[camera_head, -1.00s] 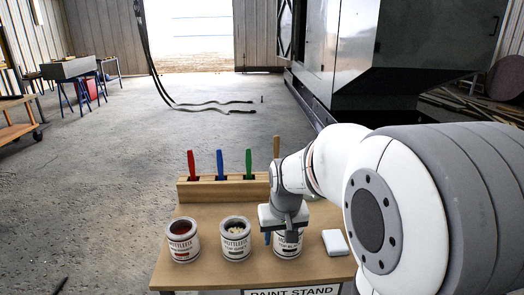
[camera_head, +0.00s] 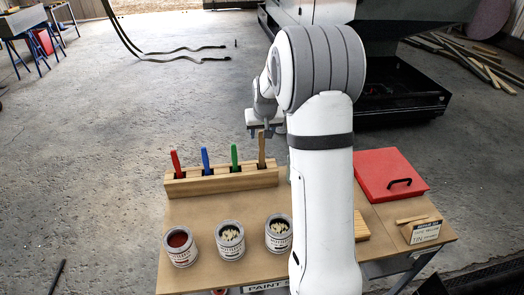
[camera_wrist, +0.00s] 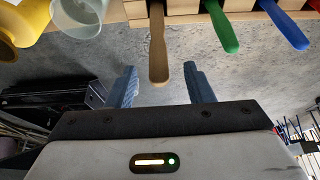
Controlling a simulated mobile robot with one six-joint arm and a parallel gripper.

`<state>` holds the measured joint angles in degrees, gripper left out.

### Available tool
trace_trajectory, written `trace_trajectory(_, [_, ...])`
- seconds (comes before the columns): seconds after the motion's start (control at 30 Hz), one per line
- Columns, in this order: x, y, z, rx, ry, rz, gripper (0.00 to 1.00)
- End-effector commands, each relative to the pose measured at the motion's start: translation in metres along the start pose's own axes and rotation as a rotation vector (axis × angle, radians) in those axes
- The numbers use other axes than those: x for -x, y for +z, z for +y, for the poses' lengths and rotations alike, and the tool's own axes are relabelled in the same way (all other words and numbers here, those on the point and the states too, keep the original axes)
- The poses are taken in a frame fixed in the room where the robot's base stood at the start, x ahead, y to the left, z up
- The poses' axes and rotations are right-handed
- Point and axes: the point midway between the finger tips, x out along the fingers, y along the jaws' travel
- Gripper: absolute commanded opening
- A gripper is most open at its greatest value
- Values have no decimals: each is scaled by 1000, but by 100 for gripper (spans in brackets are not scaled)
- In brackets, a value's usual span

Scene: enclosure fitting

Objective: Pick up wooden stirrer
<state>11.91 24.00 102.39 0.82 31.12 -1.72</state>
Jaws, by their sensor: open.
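The wooden stirrer (camera_head: 261,148) stands upright in the rightmost slot of the wooden rack (camera_head: 222,182) at the back of the stand. In the wrist view the stirrer (camera_wrist: 158,45) points out from the rack, its rounded end between the two blue-grey fingers. My gripper (camera_wrist: 160,86) is open and empty, with a gap on both sides of the stirrer and no contact that I can see. In the head view my gripper (camera_head: 262,132) is just above and behind the stirrer's top; its fingers are partly hidden there.
Red (camera_head: 175,161), blue (camera_head: 205,160) and green (camera_head: 234,155) handles stand in the same rack. Three paint cans, one being the left can (camera_head: 180,247), stand in front. A red box (camera_head: 391,175) and a small sign (camera_head: 425,231) are at right. A clear cup (camera_wrist: 76,22) is near the rack.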

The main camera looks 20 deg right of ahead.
Motion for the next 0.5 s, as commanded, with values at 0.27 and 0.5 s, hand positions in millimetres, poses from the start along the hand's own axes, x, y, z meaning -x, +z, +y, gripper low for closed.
trace_trajectory(0.27, [-31,-3,3,-5,2,-2,47])
trace_trajectory(0.5, [-62,-5,4,-6,2,-2,47])
